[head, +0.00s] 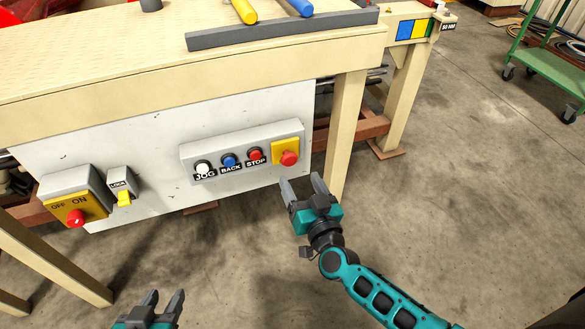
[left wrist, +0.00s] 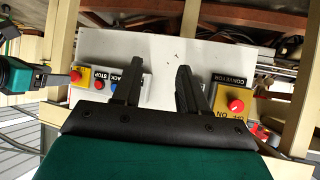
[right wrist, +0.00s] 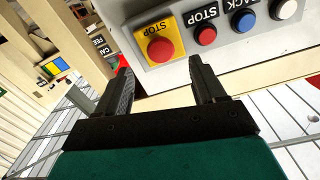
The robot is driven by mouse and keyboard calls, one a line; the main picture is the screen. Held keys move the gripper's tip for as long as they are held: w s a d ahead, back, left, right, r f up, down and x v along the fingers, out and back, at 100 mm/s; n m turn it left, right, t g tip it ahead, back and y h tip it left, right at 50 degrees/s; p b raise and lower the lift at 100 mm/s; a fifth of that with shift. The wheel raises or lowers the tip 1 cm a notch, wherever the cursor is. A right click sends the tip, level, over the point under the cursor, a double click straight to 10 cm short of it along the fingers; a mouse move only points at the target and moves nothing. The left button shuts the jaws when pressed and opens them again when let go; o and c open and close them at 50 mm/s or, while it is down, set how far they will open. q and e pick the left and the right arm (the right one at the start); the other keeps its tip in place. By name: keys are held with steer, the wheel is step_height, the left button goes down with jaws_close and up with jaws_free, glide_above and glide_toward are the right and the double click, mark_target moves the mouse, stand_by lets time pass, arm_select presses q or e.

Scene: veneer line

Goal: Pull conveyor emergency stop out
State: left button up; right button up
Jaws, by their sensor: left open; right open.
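The emergency stop is a red mushroom button (head: 289,158) on a yellow square plate at the right end of the grey button box. In the right wrist view the button (right wrist: 160,50) sits just beyond the fingertips, its plate marked STOP. It also shows in the left wrist view (left wrist: 76,75). My right gripper (head: 301,179) is open and empty, a little below and in front of the button, apart from it. My left gripper (head: 164,296) is open and empty, low in front of the panel. Whether the button is pressed in cannot be told.
White JOG, blue BACK and red STOP buttons (head: 256,155) sit left of the emergency stop. A yellow OFF/ON switch with a red knob (head: 76,217) and a yellow LOCK lever (head: 124,198) are further left. A table leg (head: 346,130) stands right of the panel. Floor in front is clear.

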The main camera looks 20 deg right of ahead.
mark_target(290, 163)
steer(key=w+b, duration=0.1)
steer(key=w, duration=0.5)
steer(key=shift+a, duration=0.15)
steer(key=shift+c, duration=0.2)
steer(key=shift+s, duration=0.1)
jaws_close()
